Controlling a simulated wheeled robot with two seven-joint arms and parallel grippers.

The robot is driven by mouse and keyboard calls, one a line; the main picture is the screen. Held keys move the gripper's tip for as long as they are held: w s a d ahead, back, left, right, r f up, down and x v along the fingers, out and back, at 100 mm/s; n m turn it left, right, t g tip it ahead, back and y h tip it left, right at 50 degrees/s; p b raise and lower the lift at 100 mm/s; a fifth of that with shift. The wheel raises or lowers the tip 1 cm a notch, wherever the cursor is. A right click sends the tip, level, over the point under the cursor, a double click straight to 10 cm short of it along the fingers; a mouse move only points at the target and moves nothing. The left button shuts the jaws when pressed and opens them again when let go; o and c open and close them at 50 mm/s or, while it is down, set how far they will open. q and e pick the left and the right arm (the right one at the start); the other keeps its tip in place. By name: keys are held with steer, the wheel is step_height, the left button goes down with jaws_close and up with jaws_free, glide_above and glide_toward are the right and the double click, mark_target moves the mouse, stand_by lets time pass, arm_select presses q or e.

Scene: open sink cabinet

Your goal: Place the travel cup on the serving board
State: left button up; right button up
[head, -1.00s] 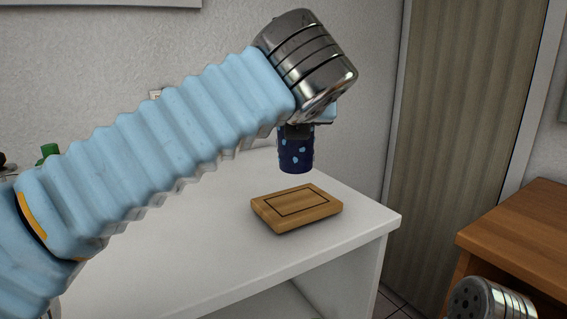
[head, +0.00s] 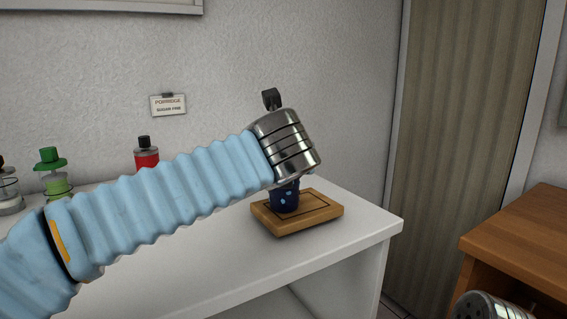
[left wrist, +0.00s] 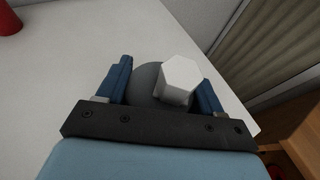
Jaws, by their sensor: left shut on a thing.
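The travel cup (head: 285,197) is dark blue with light blue spots. In the head view it is upright over the left part of the wooden serving board (head: 325,207), its upper part hidden by my left wrist. Its base appears at the board's surface, but I cannot tell whether it touches. In the left wrist view, my left gripper (left wrist: 163,88) has its two blue fingers on either side of the cup's dark grey round top (left wrist: 146,82) with a white hexagonal cap. The gripper is shut on the cup. My right gripper's fingers are out of view.
The board lies on a white counter (head: 345,237) near its right end. Behind my left arm stand a red bottle (head: 146,159) and a green-topped bottle (head: 51,160). A wooden cabinet (head: 520,225) stands at the right, across a gap.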

arm_select(q)
steer(key=o, duration=1.1)
steer(key=shift+c, duration=0.2)
steer(key=shift+s+r, duration=0.15)
steer(key=shift+s, duration=0.05)
steer(key=v, duration=1.1)
steer(key=shift+s, duration=0.25)
steer(key=shift+r, duration=0.15)
